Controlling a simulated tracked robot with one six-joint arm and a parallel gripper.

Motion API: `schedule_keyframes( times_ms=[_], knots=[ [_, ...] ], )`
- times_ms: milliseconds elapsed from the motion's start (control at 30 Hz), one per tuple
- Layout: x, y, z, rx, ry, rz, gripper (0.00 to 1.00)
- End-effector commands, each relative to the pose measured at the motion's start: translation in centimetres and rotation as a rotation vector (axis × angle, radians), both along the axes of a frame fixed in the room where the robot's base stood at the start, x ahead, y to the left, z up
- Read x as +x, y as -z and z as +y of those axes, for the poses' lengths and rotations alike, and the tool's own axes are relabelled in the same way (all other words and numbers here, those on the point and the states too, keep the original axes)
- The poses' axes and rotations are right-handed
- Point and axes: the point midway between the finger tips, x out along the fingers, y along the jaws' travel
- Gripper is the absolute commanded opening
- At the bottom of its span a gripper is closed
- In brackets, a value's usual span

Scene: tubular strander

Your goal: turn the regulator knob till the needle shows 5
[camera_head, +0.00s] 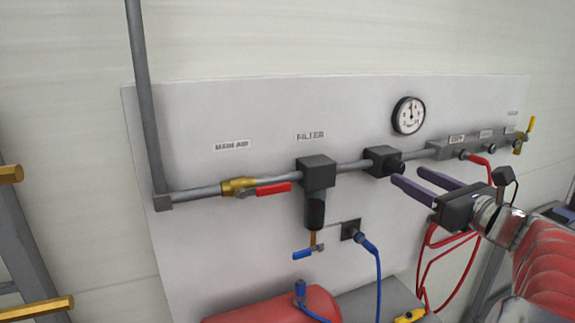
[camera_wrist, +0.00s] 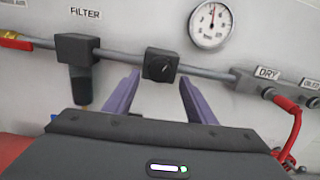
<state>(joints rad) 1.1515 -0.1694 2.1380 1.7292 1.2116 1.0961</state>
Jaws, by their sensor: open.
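The regulator is a dark block on the grey pipe, with a round black knob (camera_head: 397,167) facing out. In the wrist view the knob (camera_wrist: 160,68) shows a pale pointer line slanting up to the right. My gripper (camera_head: 407,174) is open and empty. Its two purple fingers point at the regulator; in the wrist view the gripper (camera_wrist: 159,80) has one finger on each side below the knob. I see no contact. The round white gauge (camera_head: 408,115) is above and right of the regulator. On the gauge (camera_wrist: 210,24) the needle points roughly straight up; its numbers are too small to read.
The filter (camera_head: 317,180) hangs on the pipe left of the regulator. A red-handled valve (camera_head: 265,189) is further left. Right of it is a manifold (camera_head: 450,148) with a red hose (camera_wrist: 286,102). A blue hose (camera_head: 378,270) and a red tank (camera_head: 275,306) are below.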

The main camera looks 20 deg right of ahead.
Motion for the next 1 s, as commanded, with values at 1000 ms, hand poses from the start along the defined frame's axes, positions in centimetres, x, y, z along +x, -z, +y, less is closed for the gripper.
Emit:
schedule_keyframes(
  times_ms=[1000],
  knots=[
    [4.5,0.0,0.1,0.001,0.0,0.0,0.33]
  ],
)
